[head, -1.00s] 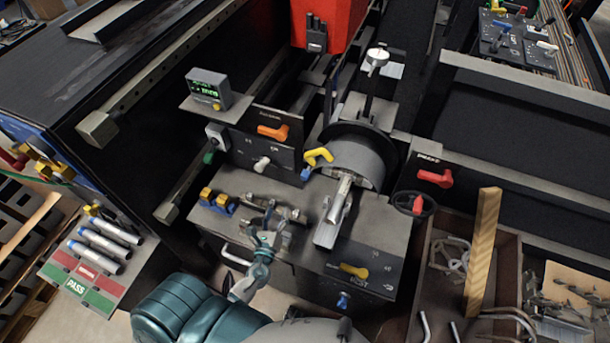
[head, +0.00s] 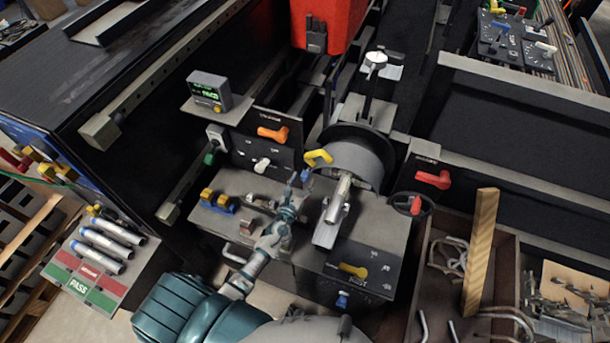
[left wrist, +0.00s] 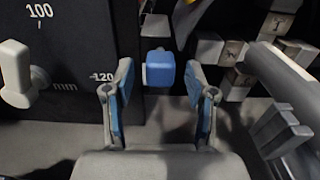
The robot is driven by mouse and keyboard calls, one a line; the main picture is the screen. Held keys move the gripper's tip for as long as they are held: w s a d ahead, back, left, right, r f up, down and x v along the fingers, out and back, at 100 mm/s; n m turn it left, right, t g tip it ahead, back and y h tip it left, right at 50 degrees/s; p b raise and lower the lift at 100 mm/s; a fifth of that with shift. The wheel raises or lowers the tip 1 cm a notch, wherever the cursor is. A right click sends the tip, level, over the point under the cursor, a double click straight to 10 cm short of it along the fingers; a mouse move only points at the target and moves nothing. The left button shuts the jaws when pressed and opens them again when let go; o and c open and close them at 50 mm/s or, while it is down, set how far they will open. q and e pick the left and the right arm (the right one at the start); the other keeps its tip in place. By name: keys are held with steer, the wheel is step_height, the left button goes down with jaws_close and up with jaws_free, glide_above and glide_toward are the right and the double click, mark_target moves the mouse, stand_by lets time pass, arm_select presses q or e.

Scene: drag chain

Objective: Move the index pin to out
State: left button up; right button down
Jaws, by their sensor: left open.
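A small blue knob (head: 306,174), which looks like the index pin's handle, sticks out by the left side of the grey drum (head: 358,162), below a yellow lever. My left gripper (head: 296,188) is just in front of it and partly hides it. In the left wrist view the blue knob (left wrist: 160,69) appears between the tips of my open left gripper (left wrist: 158,88), with a visible gap on both sides. The fingers are not closed on it. I do not see my right gripper.
A yellow lever (head: 319,156) is close above the knob. A panel with a white lever (left wrist: 18,75) and marks 100 and 120 mm stands to the left. A grey clamp lever (head: 333,211) is close to the right. An orange lever (head: 273,132) is at upper left.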

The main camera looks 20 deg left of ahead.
arm_select(q)
steer(key=shift+w+a, duration=0.1)
steer(key=shift+w, duration=1.25)
jaws_close()
steer(key=shift+s, duration=1.3)
steer(key=shift+w+f, duration=0.1)
steer(key=shift+f, duration=0.05)
jaws_free()
steer(key=shift+s, duration=0.2)
